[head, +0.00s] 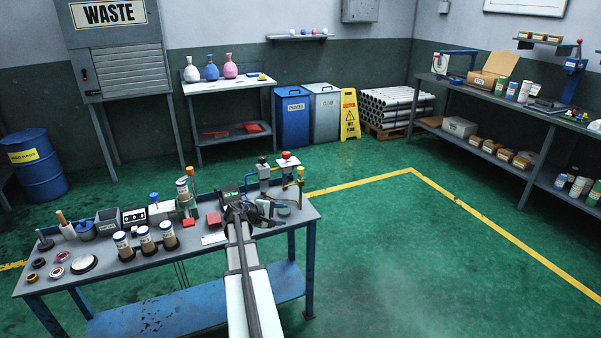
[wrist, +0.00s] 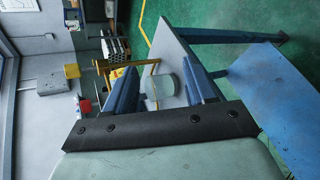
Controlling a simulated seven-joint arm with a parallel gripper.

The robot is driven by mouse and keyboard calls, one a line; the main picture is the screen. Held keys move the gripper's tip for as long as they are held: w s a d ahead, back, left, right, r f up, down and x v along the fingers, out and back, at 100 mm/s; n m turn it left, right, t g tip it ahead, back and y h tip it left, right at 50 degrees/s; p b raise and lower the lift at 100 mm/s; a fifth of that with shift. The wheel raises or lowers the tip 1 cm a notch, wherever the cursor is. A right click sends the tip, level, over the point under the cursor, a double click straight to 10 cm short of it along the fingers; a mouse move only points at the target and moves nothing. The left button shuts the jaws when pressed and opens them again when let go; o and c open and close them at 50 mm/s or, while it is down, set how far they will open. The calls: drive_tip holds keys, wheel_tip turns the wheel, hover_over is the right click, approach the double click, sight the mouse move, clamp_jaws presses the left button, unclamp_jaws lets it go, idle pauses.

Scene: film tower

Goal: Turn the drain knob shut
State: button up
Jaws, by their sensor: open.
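My gripper (head: 262,208) is over the right end of the near workbench (head: 208,276). In the wrist view my gripper (wrist: 160,70) has its two blue fingers apart. A pale grey-green round piece (wrist: 162,86) shows between them; I cannot tell whether they touch it. Which part is the drain knob, I cannot tell. My arm hides some bench top.
Left on the bench are several labelled jars (head: 146,240), a blue-topped fitting (head: 154,198) and a red block (head: 214,219). Beyond stand a blue bin (head: 292,120) and a yellow floor sign (head: 349,116). The green floor (head: 400,250) right of the bench is clear.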

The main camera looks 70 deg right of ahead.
drive_tip(key=w+d+r+n+h, duration=0.1)
drive_tip(key=d+r+n+h, duration=0.2)
drive_tip(key=d+r+n, duration=0.15)
drive_tip(key=n+h, duration=0.3)
drive_tip(key=n, duration=0.9)
approach(298, 171)
drive_tip(key=shift+m, duration=0.25)
drive_tip(key=x, duration=1.1)
drive_tip(key=shift+s+d, duration=0.15)
drive_tip(key=shift+d, duration=0.1)
drive_tip(key=shift+c, duration=0.2)
drive_tip(key=c, duration=0.9)
